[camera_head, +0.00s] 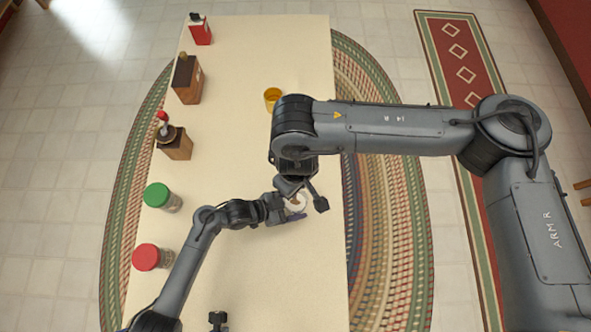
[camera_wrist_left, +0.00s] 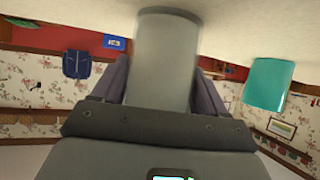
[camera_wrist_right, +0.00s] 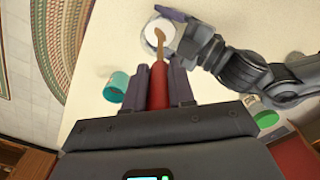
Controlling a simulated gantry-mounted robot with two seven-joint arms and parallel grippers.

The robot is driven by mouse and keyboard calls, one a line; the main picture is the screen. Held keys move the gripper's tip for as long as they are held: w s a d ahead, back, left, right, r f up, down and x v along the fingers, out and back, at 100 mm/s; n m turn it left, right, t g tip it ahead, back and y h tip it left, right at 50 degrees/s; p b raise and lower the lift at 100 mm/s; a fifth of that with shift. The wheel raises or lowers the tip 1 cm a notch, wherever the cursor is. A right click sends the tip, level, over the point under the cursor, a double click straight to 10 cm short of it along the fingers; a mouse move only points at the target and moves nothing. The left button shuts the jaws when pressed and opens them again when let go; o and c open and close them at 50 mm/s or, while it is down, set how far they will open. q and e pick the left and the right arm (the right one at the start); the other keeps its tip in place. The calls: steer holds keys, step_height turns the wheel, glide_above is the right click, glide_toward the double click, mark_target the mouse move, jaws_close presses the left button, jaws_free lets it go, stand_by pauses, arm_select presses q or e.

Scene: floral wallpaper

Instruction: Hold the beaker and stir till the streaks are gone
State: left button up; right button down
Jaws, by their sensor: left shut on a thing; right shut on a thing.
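The beaker (camera_head: 298,207) is a grey cylinder with whitish contents, near the table's right edge. My left gripper (camera_head: 284,211) is shut around its side. The beaker (camera_wrist_left: 166,62) fills the middle of the left wrist view, its base at or very near the table. My right gripper (camera_wrist_right: 160,75) is shut on the red handle (camera_wrist_right: 159,85) of a stirrer above the beaker. The stirrer's brown end (camera_wrist_right: 160,38) reaches into the beaker's mouth (camera_wrist_right: 152,38). The tip and any streaks are too small to make out. My right arm partly covers the beaker from above.
A yellow cup (camera_head: 272,97) stands beyond my right gripper. A teal cup (camera_wrist_left: 268,84) stands near the beaker. Along the left edge are a green-lidded jar (camera_head: 160,197), a red-lidded jar (camera_head: 150,257), wooden boxes (camera_head: 187,80) and a red bottle (camera_head: 200,30).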

steer(key=shift+r, duration=4.15)
arm_select(q)
steer(key=o, duration=1.1)
steer(key=shift+c, duration=0.2)
